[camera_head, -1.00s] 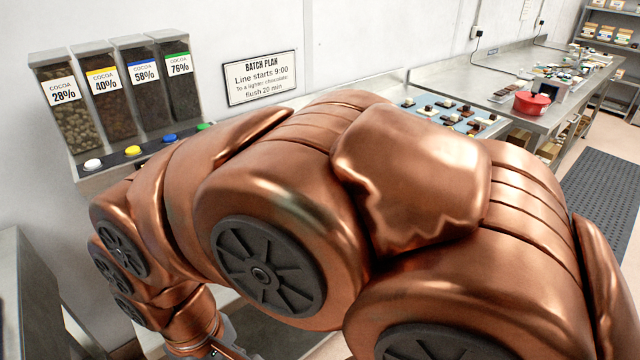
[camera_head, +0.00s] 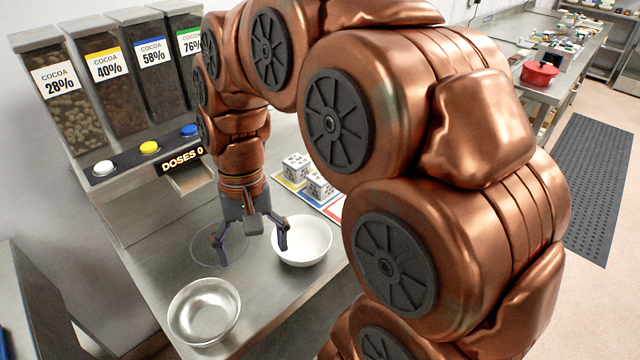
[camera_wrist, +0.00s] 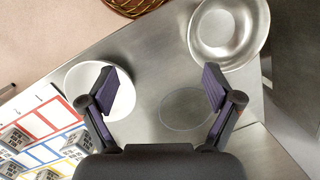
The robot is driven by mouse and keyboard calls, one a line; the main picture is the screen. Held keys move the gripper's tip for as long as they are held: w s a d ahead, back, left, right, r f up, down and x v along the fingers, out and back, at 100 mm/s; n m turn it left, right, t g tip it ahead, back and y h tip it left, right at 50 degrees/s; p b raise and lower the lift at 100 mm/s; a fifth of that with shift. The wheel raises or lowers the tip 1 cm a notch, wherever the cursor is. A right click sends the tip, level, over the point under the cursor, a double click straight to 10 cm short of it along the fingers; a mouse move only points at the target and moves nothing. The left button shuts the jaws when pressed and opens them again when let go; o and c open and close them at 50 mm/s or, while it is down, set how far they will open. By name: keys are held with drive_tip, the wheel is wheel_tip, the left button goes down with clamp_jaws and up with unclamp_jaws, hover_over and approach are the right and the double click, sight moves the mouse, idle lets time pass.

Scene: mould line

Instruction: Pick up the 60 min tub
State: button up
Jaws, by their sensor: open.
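I cannot make out a label reading 60 min on anything in view, so I cannot tell which thing is the 60 min tub. Several small white cubes with dark markings (camera_head: 297,168) stand on a colour-bordered mat (camera_head: 335,208); they also show at lower left in the wrist view (camera_wrist: 15,138). My gripper (camera_head: 252,255) is open and empty, pointing down over the steel counter. A white bowl (camera_head: 302,240) is just right of it. In the wrist view, the bowl (camera_wrist: 82,82) is partly behind the left finger of my gripper (camera_wrist: 162,88).
A steel bowl (camera_head: 204,312) stands near the counter's front. A cocoa dispenser (camera_head: 120,85) with coloured buttons and a "DOSES 0" display (camera_head: 183,161) is behind. A thin ring mark (camera_wrist: 185,108) lies on the counter. A red pot (camera_head: 540,73) sits on the far bench.

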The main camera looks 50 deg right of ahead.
drive_tip(key=w+d+r+m+y, duration=0.1)
drive_tip(key=w+d+m, duration=0.2)
drive_tip(key=w+d, duration=0.35)
drive_tip(key=m+t+y, duration=0.2)
drive_tip(key=m, duration=0.8)
approach(321, 180)
wheel_tip(321, 180, down, 4)
drive_tip(key=shift+w+p+x, duration=0.2)
drive_tip(key=shift+x, duration=0.7)
drive_tip(key=shift+w+p+x, duration=0.15)
drive_tip(key=shift+w+x, duration=0.05)
drive_tip(key=shift+x, duration=0.65)
drive_tip(key=shift+p+x, duration=0.45)
drive_tip(key=shift+x, duration=1.35)
drive_tip(key=shift+w, duration=0.1)
drive_tip(key=c, duration=1.3)
drive_tip(key=shift+d, duration=0.1)
